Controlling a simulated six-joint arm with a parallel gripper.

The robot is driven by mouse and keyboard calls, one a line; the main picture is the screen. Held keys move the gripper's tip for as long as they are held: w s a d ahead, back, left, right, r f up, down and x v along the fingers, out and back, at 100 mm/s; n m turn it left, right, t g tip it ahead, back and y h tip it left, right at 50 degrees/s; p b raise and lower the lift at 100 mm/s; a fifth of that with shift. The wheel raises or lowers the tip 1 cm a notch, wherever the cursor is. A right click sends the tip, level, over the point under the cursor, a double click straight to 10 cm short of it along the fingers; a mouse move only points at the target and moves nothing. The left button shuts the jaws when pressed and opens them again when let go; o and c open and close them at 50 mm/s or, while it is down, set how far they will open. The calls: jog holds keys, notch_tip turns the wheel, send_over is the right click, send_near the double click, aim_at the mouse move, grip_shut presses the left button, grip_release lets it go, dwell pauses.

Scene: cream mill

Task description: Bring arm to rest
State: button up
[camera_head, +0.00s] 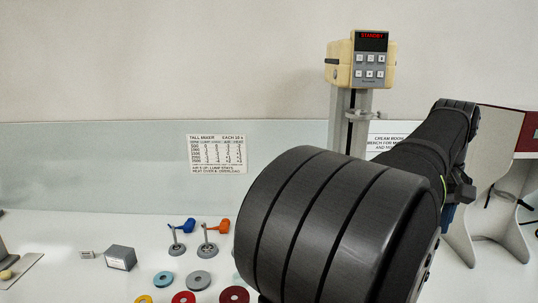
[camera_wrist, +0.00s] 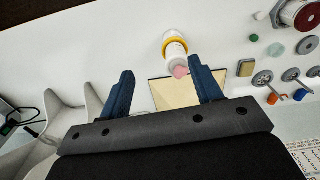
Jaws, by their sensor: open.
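My gripper (camera_wrist: 162,71) shows in the wrist view with its two blue fingers spread wide apart and nothing held between them. Beyond the fingertips are a white cylindrical piece (camera_wrist: 172,48) with a yellow ring and a pink end, and a cream square plate (camera_wrist: 172,95); I cannot tell how far off they are. In the head view my black arm fills the lower middle and right, reaching away over the bench. It hides the bench behind it, and the fingers cannot be made out there.
A mixer's cream control head (camera_head: 345,62) reads STANDBY on its grey column (camera_head: 341,115). Left of my arm lie coloured discs, a grey block (camera_head: 121,258), a blue-handled tool (camera_head: 182,228) and an orange-handled tool (camera_head: 214,228). A cream stand (camera_head: 490,160) is at right.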

jog(key=w+a+f+n, duration=0.3)
jog(key=w+a+n, duration=0.1)
jog(key=w+a, duration=1.4)
jog(key=w+a+f+n, duration=0.2)
jog(key=w+a, duration=0.2)
jog(key=a, duration=0.6)
jog(key=w+a+f+n, duration=0.1)
jog(key=w+a, duration=0.4)
jog(key=a, duration=0.5)
jog(key=shift+f+n, duration=0.4)
